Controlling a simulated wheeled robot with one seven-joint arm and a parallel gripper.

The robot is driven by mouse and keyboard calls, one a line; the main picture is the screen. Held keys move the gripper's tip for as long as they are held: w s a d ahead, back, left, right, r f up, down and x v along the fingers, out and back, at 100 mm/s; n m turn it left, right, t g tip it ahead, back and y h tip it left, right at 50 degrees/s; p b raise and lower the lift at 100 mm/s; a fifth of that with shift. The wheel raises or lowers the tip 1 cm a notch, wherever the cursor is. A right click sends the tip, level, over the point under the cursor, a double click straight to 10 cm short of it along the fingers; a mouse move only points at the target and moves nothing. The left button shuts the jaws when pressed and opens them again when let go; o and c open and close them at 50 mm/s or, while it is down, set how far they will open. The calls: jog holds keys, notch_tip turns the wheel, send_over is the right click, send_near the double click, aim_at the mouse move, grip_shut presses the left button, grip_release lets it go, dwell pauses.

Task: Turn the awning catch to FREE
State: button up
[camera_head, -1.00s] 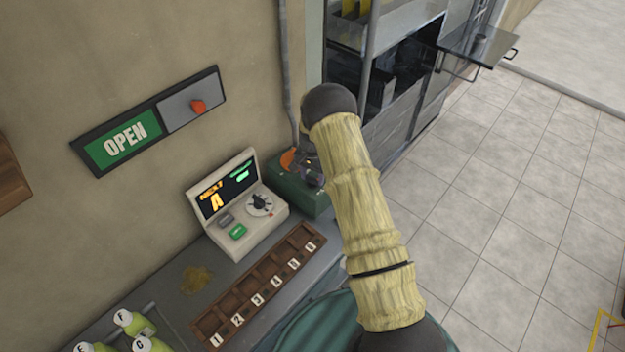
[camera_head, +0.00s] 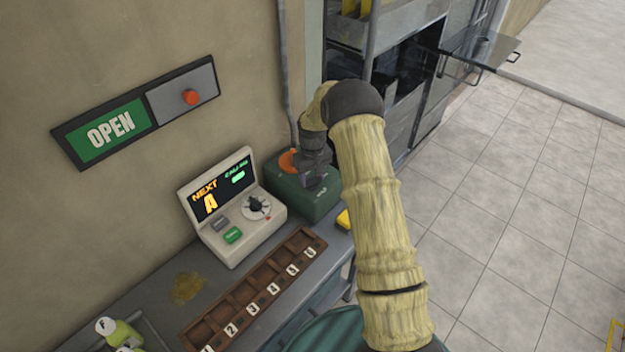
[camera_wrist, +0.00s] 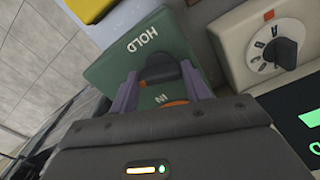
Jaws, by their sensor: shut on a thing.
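The green catch box (camera_head: 312,205) stands at the far end of the grey counter, against the wall. In the wrist view its green face (camera_wrist: 105,70) carries the word HOLD and another short, partly hidden marking. A dark catch knob (camera_wrist: 165,70) sits on that face between the purple fingers of my gripper (camera_wrist: 160,78), which is shut on it. In the head view my gripper (camera_head: 315,178) reaches down onto the box, and my arm hides part of it. An orange part shows beside the gripper in both views. I cannot read the FREE mark or tell the knob's exact setting.
A beige console (camera_head: 232,215) with a dial and lit screen stands close left of the box. A wooden numbered rack (camera_head: 250,300) lies in front. An OPEN sign (camera_head: 110,130) hangs on the wall. Tiled floor to the right is clear.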

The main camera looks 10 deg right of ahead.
aim_at(312, 178)
jog(key=n, duration=0.4)
jog(key=shift+w+r+b, duration=0.1)
jog(key=shift+w+b, duration=0.05)
jog(key=shift+b, duration=0.25)
jog(key=o, duration=0.9)
jog(key=shift+o, duration=0.5)
notch_tip(312, 178, up, 17)
jog(key=b, duration=0.3)
jog(key=shift+r, duration=0.15)
